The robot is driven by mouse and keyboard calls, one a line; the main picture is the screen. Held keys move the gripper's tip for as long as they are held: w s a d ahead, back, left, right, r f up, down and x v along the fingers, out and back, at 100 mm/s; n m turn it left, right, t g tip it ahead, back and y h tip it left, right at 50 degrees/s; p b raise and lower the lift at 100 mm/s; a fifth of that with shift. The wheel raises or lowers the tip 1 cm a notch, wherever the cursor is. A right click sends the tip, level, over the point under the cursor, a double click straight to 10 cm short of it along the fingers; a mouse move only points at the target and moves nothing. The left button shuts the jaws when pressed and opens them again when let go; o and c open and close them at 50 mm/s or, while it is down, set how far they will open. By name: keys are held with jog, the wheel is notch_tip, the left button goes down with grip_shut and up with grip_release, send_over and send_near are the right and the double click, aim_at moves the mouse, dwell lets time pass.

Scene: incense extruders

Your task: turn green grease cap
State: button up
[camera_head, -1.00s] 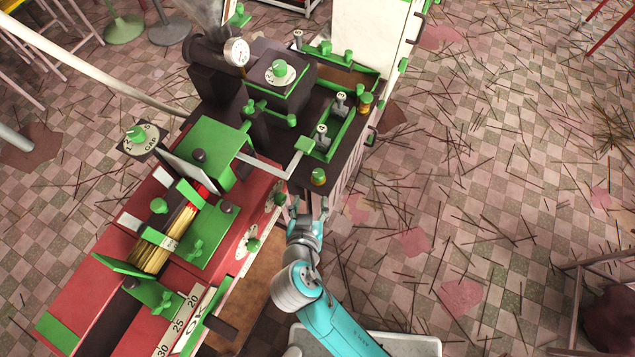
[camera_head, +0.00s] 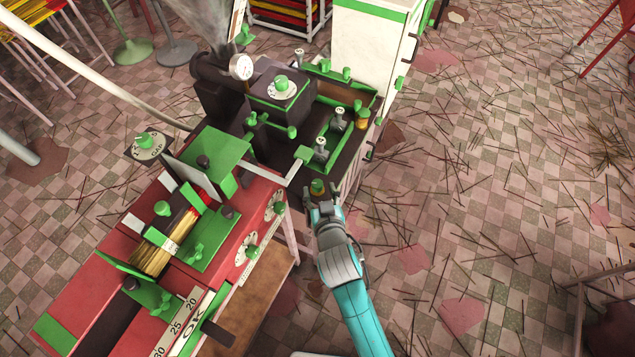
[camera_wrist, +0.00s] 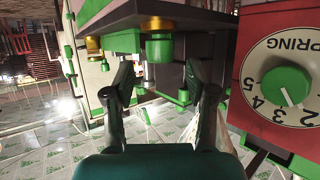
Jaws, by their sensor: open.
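The near green grease cap (camera_head: 318,186) sits on a brass base at the front corner of the dark machine top. In the wrist view the green cap (camera_wrist: 160,49) shows with its brass base (camera_wrist: 158,23), ahead of and between the fingers. My gripper (camera_head: 322,204) is open, its fingertips close to this cap. In the wrist view my gripper (camera_wrist: 157,78) has two dark fingers spread with an empty gap. I cannot tell whether the cap is between the tips. A second brass-based cap (camera_head: 363,119) stands farther back.
A red machine body with dials (camera_head: 246,250) lies left of my arm; a SPRING dial (camera_wrist: 285,87) is close at the right in the wrist view. A green-ended lever (camera_head: 303,154) and grey knobs (camera_head: 321,149) stand near the cap. The floor at right has scattered sticks.

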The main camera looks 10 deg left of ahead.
aim_at(318, 185)
jog(key=shift+x, duration=2)
grip_shut()
